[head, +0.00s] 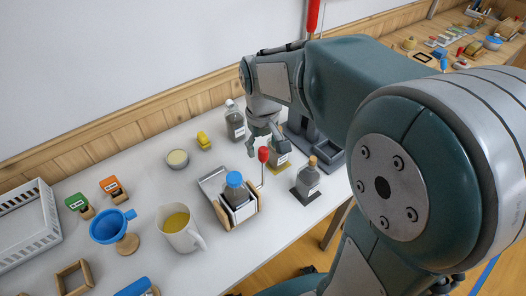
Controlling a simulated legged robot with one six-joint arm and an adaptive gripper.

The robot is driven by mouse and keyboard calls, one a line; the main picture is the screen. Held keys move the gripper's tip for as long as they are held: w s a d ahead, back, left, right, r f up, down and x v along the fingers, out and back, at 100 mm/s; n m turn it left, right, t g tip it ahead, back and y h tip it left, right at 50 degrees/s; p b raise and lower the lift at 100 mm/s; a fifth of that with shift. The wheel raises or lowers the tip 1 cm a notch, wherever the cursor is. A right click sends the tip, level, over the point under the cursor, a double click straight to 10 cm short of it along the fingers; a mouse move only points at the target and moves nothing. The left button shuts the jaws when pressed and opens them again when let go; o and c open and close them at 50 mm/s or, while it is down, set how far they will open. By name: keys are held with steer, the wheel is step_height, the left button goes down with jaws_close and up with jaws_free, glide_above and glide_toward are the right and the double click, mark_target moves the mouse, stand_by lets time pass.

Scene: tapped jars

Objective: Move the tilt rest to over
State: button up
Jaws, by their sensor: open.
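The tilt rest (215,183) is a wooden and grey cradle near the middle of the table in the head view. A dark jar with a blue cap (235,179) lies back in it, with a pale label facing the front. A red knob (263,154) on a thin rod rises at the cradle's right side. My gripper (264,142) is open and points down just behind and above the red knob. In this view its fingers overlap a jar behind; whether they touch the knob I cannot tell.
A stoppered bottle (308,182) stands right of the rest, and a clear bottle (235,122) behind it. A jug of yellow liquid (181,228) and a blue funnel (112,226) stand to the left. A white basket (24,228) is at far left.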

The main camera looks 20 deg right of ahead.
steer(key=shift+f, duration=1.35)
jaws_close()
